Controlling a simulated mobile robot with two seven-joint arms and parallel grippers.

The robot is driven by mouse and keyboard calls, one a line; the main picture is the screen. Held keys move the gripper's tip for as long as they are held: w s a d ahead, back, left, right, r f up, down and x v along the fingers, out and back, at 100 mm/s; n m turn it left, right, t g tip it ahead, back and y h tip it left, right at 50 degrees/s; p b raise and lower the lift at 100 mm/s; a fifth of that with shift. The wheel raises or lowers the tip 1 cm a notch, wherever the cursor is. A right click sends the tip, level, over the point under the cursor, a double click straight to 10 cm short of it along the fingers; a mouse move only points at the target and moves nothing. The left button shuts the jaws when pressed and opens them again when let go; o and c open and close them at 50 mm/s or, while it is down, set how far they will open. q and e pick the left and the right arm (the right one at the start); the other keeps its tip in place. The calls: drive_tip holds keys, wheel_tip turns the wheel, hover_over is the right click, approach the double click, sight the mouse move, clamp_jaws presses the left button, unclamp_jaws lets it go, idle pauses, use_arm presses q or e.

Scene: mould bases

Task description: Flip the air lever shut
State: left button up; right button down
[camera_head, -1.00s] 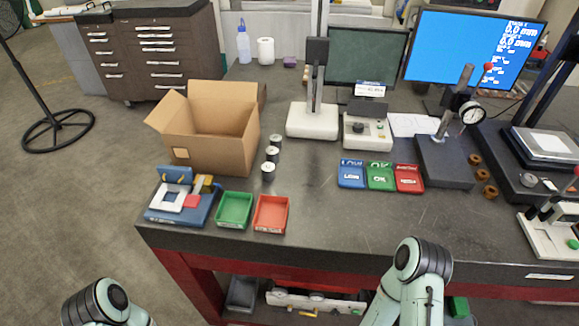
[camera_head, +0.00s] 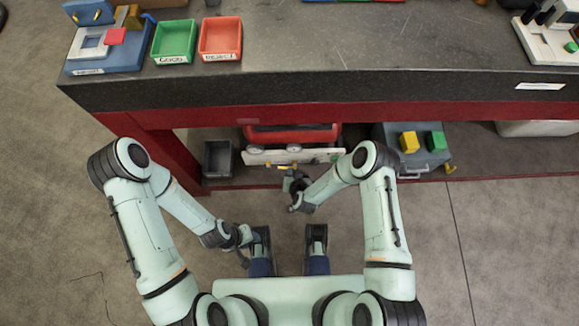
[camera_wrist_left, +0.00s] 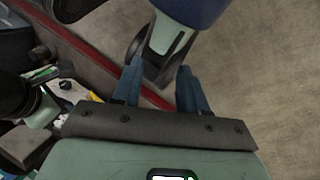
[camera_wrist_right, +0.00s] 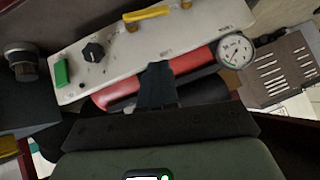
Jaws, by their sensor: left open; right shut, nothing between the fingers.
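The air lever is a yellow handle (camera_wrist_right: 147,13) on a white panel (camera_wrist_right: 140,55) under the bench. It lies roughly along the panel, close to one long edge. In the head view the lever (camera_head: 285,167) shows small on the panel's front. My right gripper (camera_wrist_right: 157,85) is shut and empty, its fingertips over the panel's lower edge, apart from the lever in the picture. In the head view my right gripper (camera_head: 291,181) is just in front of the panel, partly hidden by its own wrist. My left gripper (camera_wrist_left: 158,76) is open and empty, away from the panel.
A red tank (camera_head: 290,134) sits behind the panel. The panel carries a gauge (camera_wrist_right: 235,51), a black knob (camera_wrist_right: 94,52) and a green switch (camera_wrist_right: 61,72). A dark bin (camera_head: 218,160) and a grey case (camera_head: 412,158) flank it. The bench edge (camera_head: 330,92) overhangs.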

drive_tip(key=b, duration=0.3)
hover_over(282, 167)
drive_tip(key=s+d, duration=0.2)
drive_tip(key=d, duration=0.1)
wheel_tip(282, 167, down, 6)
drive_tip(key=shift+w+a+f, duration=0.1)
drive_tip(key=shift+a+f, duration=0.2)
drive_tip(key=shift+f, duration=0.25)
drive_tip(key=shift+w+a+f, duration=0.1)
drive_tip(key=shift+a+f, duration=0.15)
drive_tip(key=shift+f, duration=0.25)
use_arm(q)
drive_tip(key=w+a+f+t+y+b, duration=0.1)
drive_tip(key=w+a+f+t, duration=0.1)
drive_tip(key=w+f, duration=0.3)
drive_tip(key=shift+w+a+n, duration=0.3)
drive_tip(key=shift+w+a, duration=0.25)
drive_tip(key=shift+w, duration=0.15)
use_arm(e)
drive_tip(key=shift+a+f, duration=0.2)
drive_tip(key=shift+f, duration=0.5)
use_arm(q)
drive_tip(key=shift+f, duration=0.1)
